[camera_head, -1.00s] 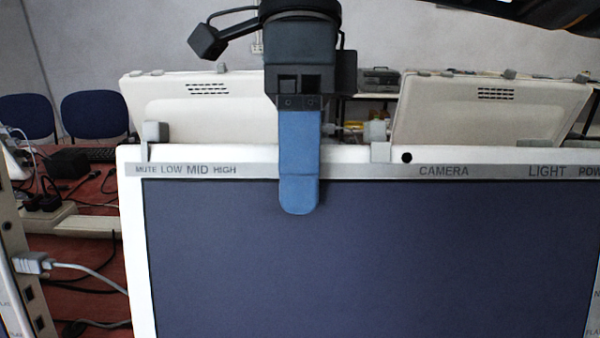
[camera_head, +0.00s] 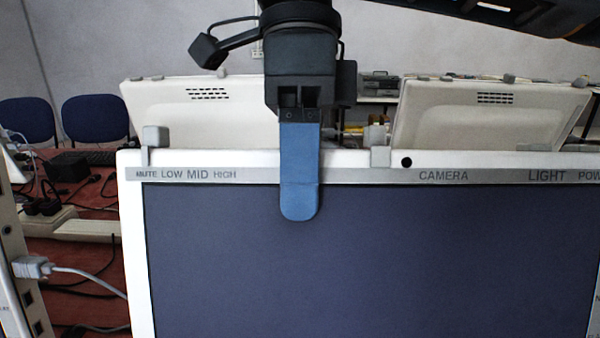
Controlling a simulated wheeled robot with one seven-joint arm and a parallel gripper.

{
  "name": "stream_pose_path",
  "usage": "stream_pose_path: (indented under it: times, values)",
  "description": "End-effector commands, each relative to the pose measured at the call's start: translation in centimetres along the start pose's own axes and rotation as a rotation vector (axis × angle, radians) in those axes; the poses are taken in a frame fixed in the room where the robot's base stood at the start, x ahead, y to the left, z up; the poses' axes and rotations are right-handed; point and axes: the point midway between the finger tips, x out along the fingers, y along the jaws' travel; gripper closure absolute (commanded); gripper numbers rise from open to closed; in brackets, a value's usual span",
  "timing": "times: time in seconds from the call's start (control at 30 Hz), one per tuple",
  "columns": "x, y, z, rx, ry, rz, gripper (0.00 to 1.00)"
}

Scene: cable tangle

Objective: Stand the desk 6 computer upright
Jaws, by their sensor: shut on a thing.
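A large white-framed computer (camera_head: 400,260) with a dark blue-grey screen fills the lower right of the view. Its top bezel carries the labels MUTE, LOW, MID, HIGH, CAMERA and LIGHT. No desk number shows on it. My gripper (camera_head: 299,205) comes down from above onto its top edge, left of the middle. One blue finger lies flat over the bezel and the top of the screen. The other finger is hidden behind the computer. The gripper is shut on the computer's top edge. The computer's lower edge is out of view.
Two white computers, one at back left (camera_head: 200,115) and one at back right (camera_head: 480,115), stand behind, leaning. At the left are a grey cable plug (camera_head: 32,267), loose cables and a black box (camera_head: 68,166) over a red surface. Blue chairs (camera_head: 95,117) stand at the far left.

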Motion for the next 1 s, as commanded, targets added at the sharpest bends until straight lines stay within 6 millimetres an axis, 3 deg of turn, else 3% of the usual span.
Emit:
stream_pose_path:
  times: [0.27,0.7,1.0]
  values:
    - [0.0,0.5,0.0,-0.002,0.001,-0.018,1.00]
    - [0.9,7.6,0.0,-0.003,0.001,-0.199,1.00]
    - [1.1,8.7,0.0,-0.003,0.001,-0.190,1.00]
